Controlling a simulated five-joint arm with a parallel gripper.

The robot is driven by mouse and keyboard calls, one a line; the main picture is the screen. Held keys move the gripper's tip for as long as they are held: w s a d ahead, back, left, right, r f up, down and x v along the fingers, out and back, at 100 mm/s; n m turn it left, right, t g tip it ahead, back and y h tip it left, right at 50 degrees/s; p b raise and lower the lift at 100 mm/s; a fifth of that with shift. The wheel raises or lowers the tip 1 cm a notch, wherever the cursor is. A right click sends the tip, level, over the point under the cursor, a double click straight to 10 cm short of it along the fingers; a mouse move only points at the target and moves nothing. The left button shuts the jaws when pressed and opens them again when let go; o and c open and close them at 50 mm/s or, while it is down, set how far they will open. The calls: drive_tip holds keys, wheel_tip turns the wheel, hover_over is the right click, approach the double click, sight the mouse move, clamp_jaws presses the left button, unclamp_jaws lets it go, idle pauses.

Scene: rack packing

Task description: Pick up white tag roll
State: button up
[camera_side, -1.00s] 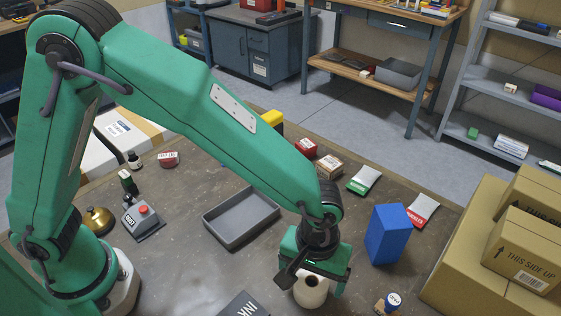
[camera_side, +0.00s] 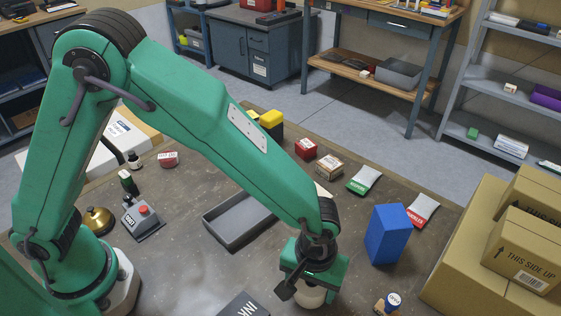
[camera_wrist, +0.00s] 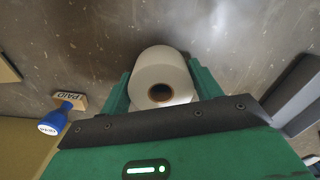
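The white tag roll (camera_wrist: 160,68) stands on the dark tabletop, its brown core facing the wrist camera. My gripper (camera_wrist: 162,85) is around it, with one green finger at each side of the roll. The fingers look open, with the roll between them and no clear squeeze. In the side view my gripper (camera_side: 314,280) is low over the table and hides most of the roll (camera_side: 311,297); only its lower part shows.
A blue box (camera_side: 387,235) stands to the right of my gripper, and a grey tray (camera_side: 238,222) lies to the left. A PAID stamp with a blue handle (camera_side: 388,303) is at the front right. A dark INK box (camera_side: 243,305) lies at the front left.

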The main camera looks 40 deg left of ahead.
drive_tip(key=c, duration=0.5)
drive_tip(key=shift+o, duration=0.2)
drive_tip(key=shift+r, duration=0.15)
drive_tip(key=shift+r, duration=0.5)
drive_tip(key=r, duration=0.3)
drive_tip(key=shift+s+d+r, duration=0.1)
drive_tip(key=shift+s, duration=0.1)
drive_tip(key=s+d+r, duration=0.2)
drive_tip(key=s+r, duration=0.4)
drive_tip(key=s, duration=0.5)
drive_tip(key=shift+d+r, duration=0.15)
drive_tip(key=shift+r, duration=0.1)
